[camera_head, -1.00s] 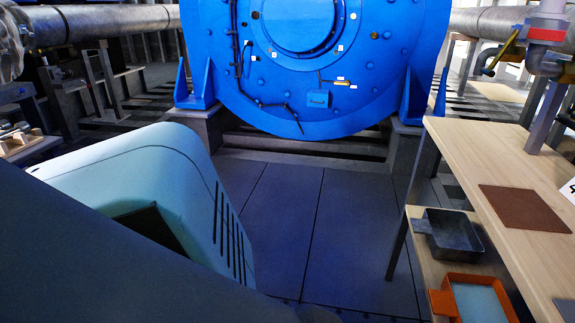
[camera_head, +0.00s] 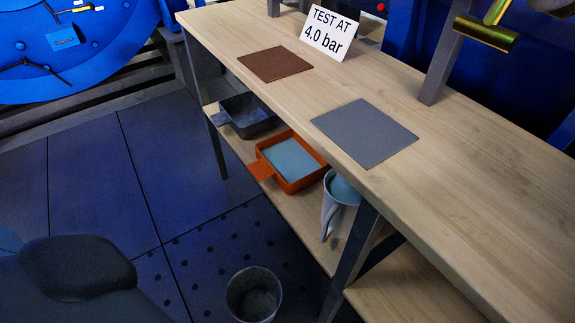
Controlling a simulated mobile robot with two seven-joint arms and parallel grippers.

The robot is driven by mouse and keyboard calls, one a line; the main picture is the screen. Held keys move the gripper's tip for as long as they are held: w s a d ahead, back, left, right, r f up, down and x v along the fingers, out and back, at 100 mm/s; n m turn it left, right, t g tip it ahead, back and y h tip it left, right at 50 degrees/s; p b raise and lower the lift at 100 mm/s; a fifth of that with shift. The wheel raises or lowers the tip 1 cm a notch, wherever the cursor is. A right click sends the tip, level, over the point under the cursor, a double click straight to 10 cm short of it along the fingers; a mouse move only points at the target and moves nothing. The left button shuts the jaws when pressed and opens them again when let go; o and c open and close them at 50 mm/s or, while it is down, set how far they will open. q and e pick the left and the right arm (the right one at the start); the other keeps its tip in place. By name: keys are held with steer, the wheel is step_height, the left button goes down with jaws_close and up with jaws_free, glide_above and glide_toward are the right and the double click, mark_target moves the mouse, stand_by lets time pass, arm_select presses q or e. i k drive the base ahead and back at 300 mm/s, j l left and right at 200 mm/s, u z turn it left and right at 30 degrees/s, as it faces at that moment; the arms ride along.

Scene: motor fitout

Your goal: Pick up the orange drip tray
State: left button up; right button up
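The orange drip tray (camera_head: 262,170) sits on the lower shelf of the wooden bench, under the tabletop's front edge. It is a shallow square tray with a handle tab towards the aisle and a pale blue-grey surface inside. The tabletop edge comes close to its far right side. Neither of my grippers shows in the view.
A dark grey tray (camera_head: 248,116) stands left of the orange one, and a pale jug (camera_head: 338,205) stands to its right beside a bench leg. A bucket (camera_head: 254,295) is on the floor. Brown (camera_head: 275,64) and grey (camera_head: 365,132) mats and a sign (camera_head: 332,32) are on the tabletop (camera_head: 450,190).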

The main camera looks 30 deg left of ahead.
mark_target(282, 164)
steer(key=k+u, duration=0.4)
steer(key=k+j+u, duration=0.15)
steer(key=k+u, duration=0.2)
steer(key=k, duration=0.25)
